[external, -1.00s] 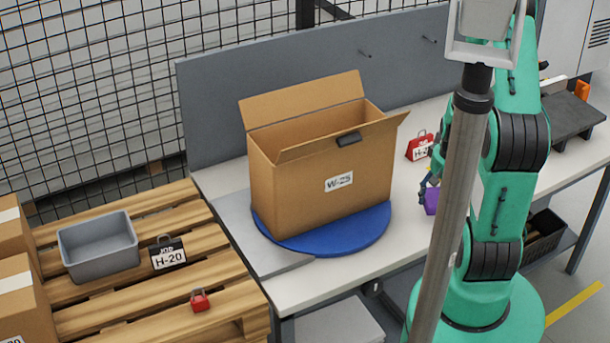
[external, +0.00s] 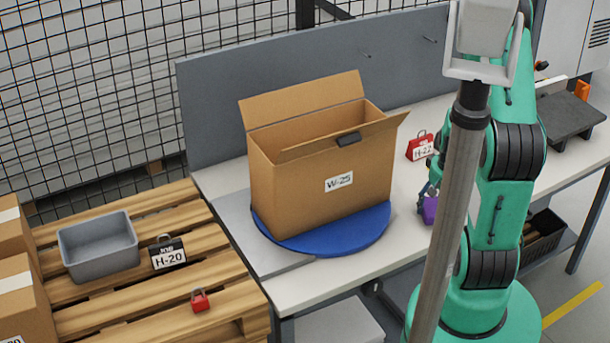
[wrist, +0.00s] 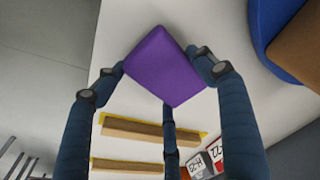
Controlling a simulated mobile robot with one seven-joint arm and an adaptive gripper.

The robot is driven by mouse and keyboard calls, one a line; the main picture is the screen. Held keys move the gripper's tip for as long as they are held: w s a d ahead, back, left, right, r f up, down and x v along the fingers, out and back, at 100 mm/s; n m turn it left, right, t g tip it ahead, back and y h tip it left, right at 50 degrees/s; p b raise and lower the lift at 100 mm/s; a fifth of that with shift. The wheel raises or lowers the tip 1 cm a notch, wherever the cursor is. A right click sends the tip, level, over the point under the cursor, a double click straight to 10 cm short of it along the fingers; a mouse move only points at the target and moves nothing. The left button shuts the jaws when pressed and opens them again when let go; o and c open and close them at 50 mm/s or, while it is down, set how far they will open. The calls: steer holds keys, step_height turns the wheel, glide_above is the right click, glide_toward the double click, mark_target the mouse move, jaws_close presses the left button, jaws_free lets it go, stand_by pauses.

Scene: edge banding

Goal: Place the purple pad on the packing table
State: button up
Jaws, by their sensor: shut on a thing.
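The purple pad (wrist: 163,68) is a block held between the fingers of my gripper (wrist: 165,75) in the wrist view. Blue-black fingers touch it on the left and right sides, and a third finger reaches it from below in the picture. In the external view the pad (external: 430,209) shows partly, beside the grey pole, with my gripper (external: 428,192) at it. The pad is over or on the white packing table (external: 408,245), near its front edge; I cannot tell whether it touches the surface. The pole and my arm hide much of the gripper.
A cardboard box (external: 310,190) marked W-25 stands on a blue turntable (external: 325,245) left of the pad. A red H-22 tag block (external: 420,146) stands behind. Wooden strips (wrist: 130,130) show in the wrist view. A pallet (external: 110,308) stands left of the table.

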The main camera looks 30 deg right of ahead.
steer(key=shift+f+b, duration=0.5)
steer(key=shift+f, duration=0.1)
stand_by(0.3)
steer(key=o, duration=1.1)
steer(key=shift+r, duration=0.2)
step_height(320, 180, up, 12)
steer(key=s, duration=0.1)
steer(key=shift+s+a+f, duration=0.25)
steer(key=shift+s+a, duration=0.05)
steer(key=shift+s, duration=0.05)
steer(key=shift+r, duration=0.1)
